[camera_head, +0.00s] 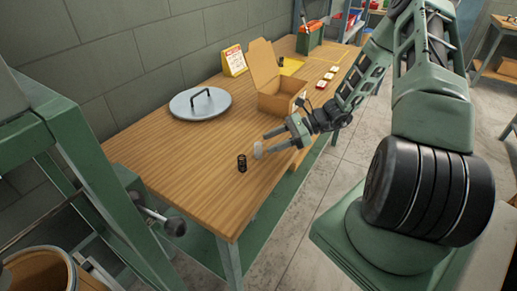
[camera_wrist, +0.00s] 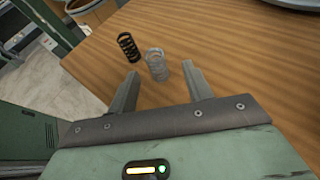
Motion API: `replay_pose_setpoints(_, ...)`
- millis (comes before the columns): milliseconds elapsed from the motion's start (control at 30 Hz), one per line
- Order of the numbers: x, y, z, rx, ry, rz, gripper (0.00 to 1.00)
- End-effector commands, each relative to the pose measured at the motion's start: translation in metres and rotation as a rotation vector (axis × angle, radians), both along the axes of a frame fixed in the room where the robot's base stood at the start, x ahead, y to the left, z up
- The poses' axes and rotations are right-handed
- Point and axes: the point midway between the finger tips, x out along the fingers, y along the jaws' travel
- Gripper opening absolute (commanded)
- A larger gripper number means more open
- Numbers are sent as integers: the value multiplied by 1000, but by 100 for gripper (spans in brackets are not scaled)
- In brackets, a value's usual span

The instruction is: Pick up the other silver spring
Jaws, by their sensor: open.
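A silver spring (camera_wrist: 157,64) stands upright on the wooden table, and in the head view it shows pale (camera_head: 257,150) at the tips of my gripper. It is the only silver spring I can make out. My gripper (camera_head: 267,144) is open and low over the table. In the wrist view the gripper (camera_wrist: 160,71) has the silver spring in front of the gap between its fingertips, closer to the left finger. I cannot tell whether a finger touches it. A black spring (camera_head: 242,163) stands just beyond it, also in the wrist view (camera_wrist: 128,46).
The table (camera_head: 170,165) is clear around the springs, with its front edge close by. A round grey lid (camera_head: 190,108) with a handle lies farther back. An open cardboard box (camera_head: 280,104) stands behind my gripper. A yellow-framed sign (camera_head: 234,60) stands near the wall.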

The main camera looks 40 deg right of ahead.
Motion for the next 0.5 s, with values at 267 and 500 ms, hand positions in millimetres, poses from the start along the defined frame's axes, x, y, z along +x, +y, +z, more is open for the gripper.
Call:
replay_pose_setpoints(267,10,32,-8,5,2,3,50)
replay_pose_setpoints(500,19,46,-18,0,0,1,50)
